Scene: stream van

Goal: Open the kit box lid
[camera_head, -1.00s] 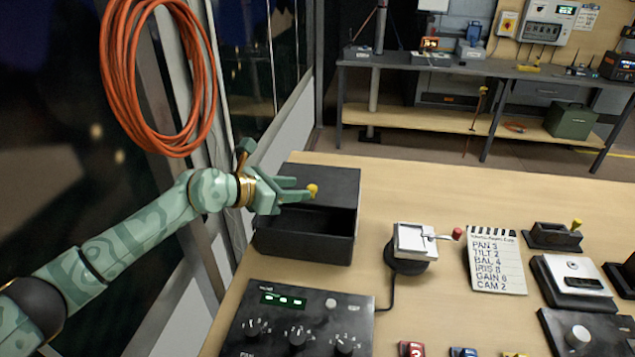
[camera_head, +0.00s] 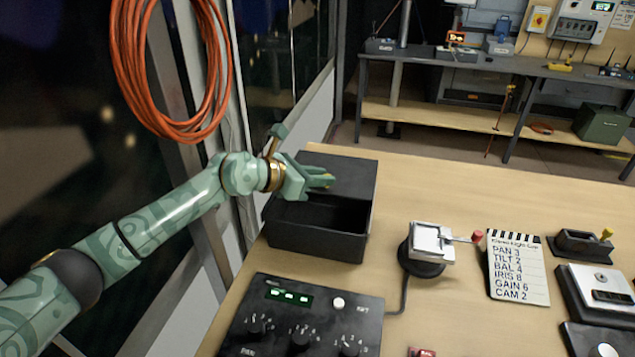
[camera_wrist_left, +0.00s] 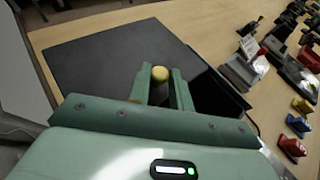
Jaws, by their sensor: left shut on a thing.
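The black kit box (camera_head: 315,243) stands on the left part of the table. Its flat dark lid (camera_head: 352,171) is slid toward the back, and the front of the box is open with a dark interior. My left gripper (camera_head: 325,181) is shut on the lid's yellow-topped knob, which shows between the fingers in the left wrist view (camera_wrist_left: 160,73). The lid fills the left of that view (camera_wrist_left: 100,55), with the dark opening to its right. The knob is mostly hidden by the fingers in the head view. My right gripper is in neither view.
A control panel with knobs (camera_head: 300,318) lies in front of the box. A lever device (camera_head: 430,243), a lettered slate (camera_head: 516,268) and other devices stand to the right. A window wall and orange cable coil (camera_head: 170,80) are at left. The table behind the lever device is clear.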

